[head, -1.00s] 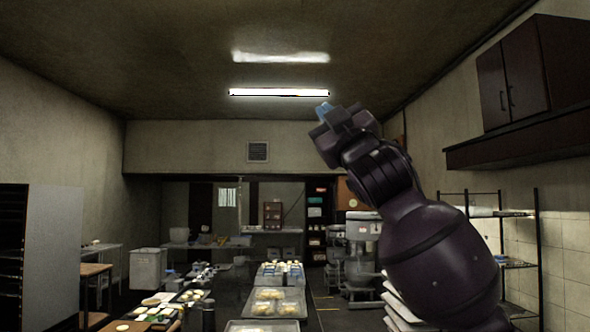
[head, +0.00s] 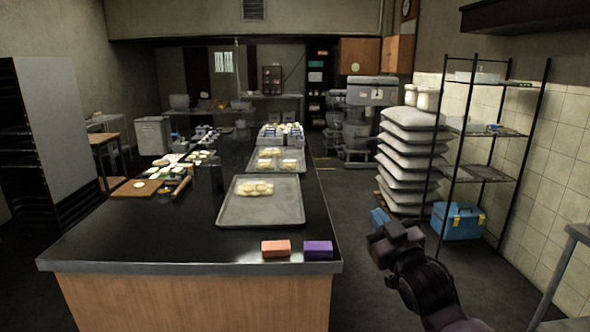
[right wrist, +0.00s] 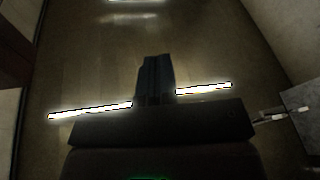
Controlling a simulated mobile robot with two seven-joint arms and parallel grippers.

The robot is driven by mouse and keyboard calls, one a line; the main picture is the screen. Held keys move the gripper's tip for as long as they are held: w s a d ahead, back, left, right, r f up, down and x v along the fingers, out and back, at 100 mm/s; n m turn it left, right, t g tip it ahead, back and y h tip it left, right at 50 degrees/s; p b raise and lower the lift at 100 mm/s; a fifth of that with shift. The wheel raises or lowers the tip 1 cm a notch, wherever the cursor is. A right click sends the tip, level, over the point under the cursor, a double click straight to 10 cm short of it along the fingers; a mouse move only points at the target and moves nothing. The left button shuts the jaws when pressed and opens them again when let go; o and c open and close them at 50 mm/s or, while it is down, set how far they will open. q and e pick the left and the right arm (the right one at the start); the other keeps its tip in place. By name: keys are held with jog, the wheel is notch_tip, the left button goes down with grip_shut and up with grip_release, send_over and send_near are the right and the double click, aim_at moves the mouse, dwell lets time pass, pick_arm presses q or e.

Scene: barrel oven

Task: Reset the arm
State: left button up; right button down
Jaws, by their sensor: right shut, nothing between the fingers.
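My right gripper (head: 380,218) is at the lower right of the head view, beside the right edge of the black-topped counter (head: 130,232) and apart from it. Its blue-tipped fingers point up and a little left. In the right wrist view the fingers (right wrist: 156,80) are together with nothing between them, seen against the ceiling and its lit tubes. My left gripper is in neither view.
An orange block (head: 275,248) and a purple block (head: 318,249) lie near the counter's front right corner. A metal tray (head: 240,212) with pastries is behind them. Stacked sacks (head: 408,150), a wire shelf (head: 487,172) and a blue toolbox (head: 459,222) stand right.

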jog(key=s+d+f+m+g+h, duration=0.2)
jog(key=s+d+f, duration=0.1)
jog(key=s+f, duration=0.7)
jog(key=s+d+f+m+g+h, duration=0.1)
jog(key=s+d+f+m+g, duration=0.1)
jog(key=s+f, duration=0.9)
jog(key=s+d+f+m+g+h, duration=0.1)
jog(key=s+d+f+g, duration=0.3)
jog(key=s+f, duration=0.6)
notch_tip(320, 180, down, 6)
jog(key=shift+s+d+f+m+h, duration=0.2)
jog(key=shift+d+m+h, duration=0.2)
jog(key=shift+d+h, duration=0.4)
